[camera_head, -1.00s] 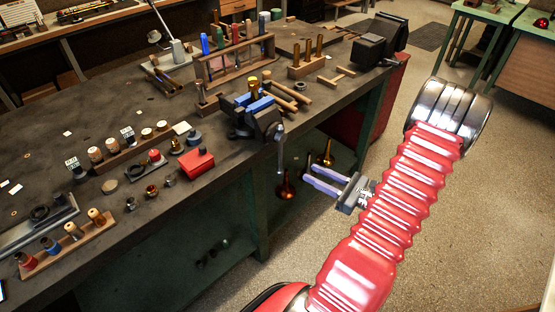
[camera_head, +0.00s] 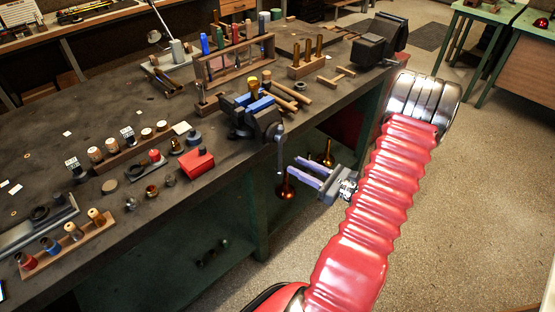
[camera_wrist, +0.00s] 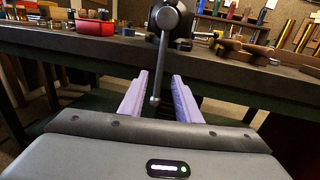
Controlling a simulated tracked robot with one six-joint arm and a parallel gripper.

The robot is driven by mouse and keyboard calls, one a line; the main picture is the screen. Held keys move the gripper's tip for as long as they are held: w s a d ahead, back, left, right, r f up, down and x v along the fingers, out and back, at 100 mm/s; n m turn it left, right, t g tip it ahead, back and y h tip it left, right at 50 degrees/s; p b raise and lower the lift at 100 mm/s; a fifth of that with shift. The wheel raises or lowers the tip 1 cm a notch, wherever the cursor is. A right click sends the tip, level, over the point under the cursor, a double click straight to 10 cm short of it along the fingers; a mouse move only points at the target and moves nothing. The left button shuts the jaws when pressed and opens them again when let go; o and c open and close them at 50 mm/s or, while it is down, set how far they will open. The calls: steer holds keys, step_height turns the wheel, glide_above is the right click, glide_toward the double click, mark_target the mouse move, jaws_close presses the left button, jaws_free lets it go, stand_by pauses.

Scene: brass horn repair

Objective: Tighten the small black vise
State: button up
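The small black vise (camera_head: 241,121) sits at the front edge of the dark workbench, with blue jaw pads around a brass piece (camera_head: 253,85). Its handle bar (camera_head: 280,150) hangs down past the bench edge. In the wrist view the vise's round screw end (camera_wrist: 166,18) is at top centre, and the bar (camera_wrist: 160,70) hangs between my two lilac fingers, its ball end low between them. My gripper (camera_head: 302,172) is open, its fingers apart on either side of the bar in the wrist view, without visible contact. In the head view the fingertips are just right of and below the bar's lower end.
The workbench (camera_head: 130,225) holds a red box (camera_head: 196,162), racks of tools and several small parts. Wooden mallets lie right of the vise. A larger black vise (camera_head: 378,42) stands at the far corner. Brass horn pieces (camera_head: 285,188) show beneath the bench. Open floor lies right.

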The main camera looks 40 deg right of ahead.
mark_target(281, 159)
steer(key=shift+x, duration=3.95)
steer(key=shift+c, duration=0.5)
jaws_close()
steer(key=shift+a, duration=0.5)
steer(key=shift+d, duration=0.3)
steer(key=shift+w, duration=0.1)
